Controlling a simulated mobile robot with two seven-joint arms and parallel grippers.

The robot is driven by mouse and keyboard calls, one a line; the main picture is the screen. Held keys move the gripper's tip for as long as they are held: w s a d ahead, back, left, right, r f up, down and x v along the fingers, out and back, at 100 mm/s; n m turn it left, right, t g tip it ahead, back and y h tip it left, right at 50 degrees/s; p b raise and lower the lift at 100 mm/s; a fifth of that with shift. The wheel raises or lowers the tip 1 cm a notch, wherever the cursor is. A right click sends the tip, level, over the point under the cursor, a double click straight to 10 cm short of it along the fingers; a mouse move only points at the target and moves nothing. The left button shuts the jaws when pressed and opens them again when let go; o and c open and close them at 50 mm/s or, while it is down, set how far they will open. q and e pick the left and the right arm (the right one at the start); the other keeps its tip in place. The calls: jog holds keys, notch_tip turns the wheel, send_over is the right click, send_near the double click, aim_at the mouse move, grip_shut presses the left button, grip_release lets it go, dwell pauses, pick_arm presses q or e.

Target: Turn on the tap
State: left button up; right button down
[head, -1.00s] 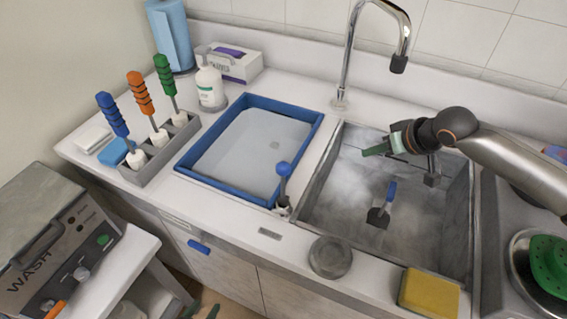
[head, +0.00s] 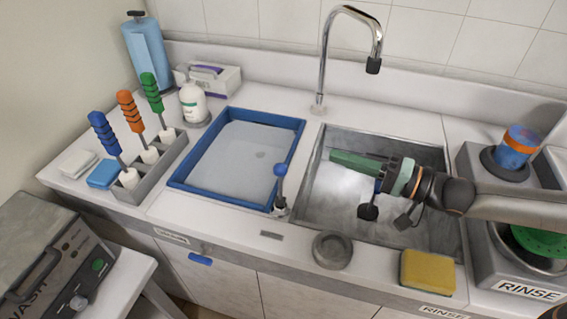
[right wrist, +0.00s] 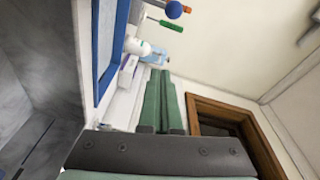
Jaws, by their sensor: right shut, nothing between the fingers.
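The chrome tap (head: 325,65) rises behind the sink, its spout curving over with a black tip; no water shows coming from it. A lever with a blue ball knob (head: 281,170) stands upright at the sink's front left corner. The blue ball (right wrist: 174,10) also shows at the top of the right wrist view. My right gripper (head: 334,157) is shut and empty, its green fingers pointing left above the sink. It is apart from both the tap and the lever. Its fingers (right wrist: 160,90) lie together in the right wrist view. My left gripper is not in view.
The grey sink (head: 308,205) holds a black-headed tool (head: 368,212), partly hidden behind my gripper. A blue-rimmed tray (head: 180,183) lies left of it. A round grey lid (head: 332,250) and yellow sponge (head: 428,271) sit in front. A rack (head: 172,153) holds several coloured-handled tools.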

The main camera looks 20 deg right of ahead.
aim_at(280, 185)
jog(key=shift+s+a+r+y, duration=0.15)
jog(key=shift+s+r+y, duration=0.15)
jog(key=shift+s, duration=0.15)
jog(key=p+x, duration=0.1)
jog(key=x, duration=0.9)
jog(key=shift+s+a+f+p, duration=0.15)
jog(key=shift+s+a+p, duration=0.15)
jog(key=shift+s, duration=0.3)
jog(key=shift+s+a+f+p, duration=0.15)
jog(key=shift+s+a+p, duration=0.1)
jog(key=shift+s, duration=0.4)
jog(key=shift+s+a+f+p, duration=0.2)
jog(key=shift+s+a+p, duration=0.1)
jog(key=shift+s, duration=0.3)
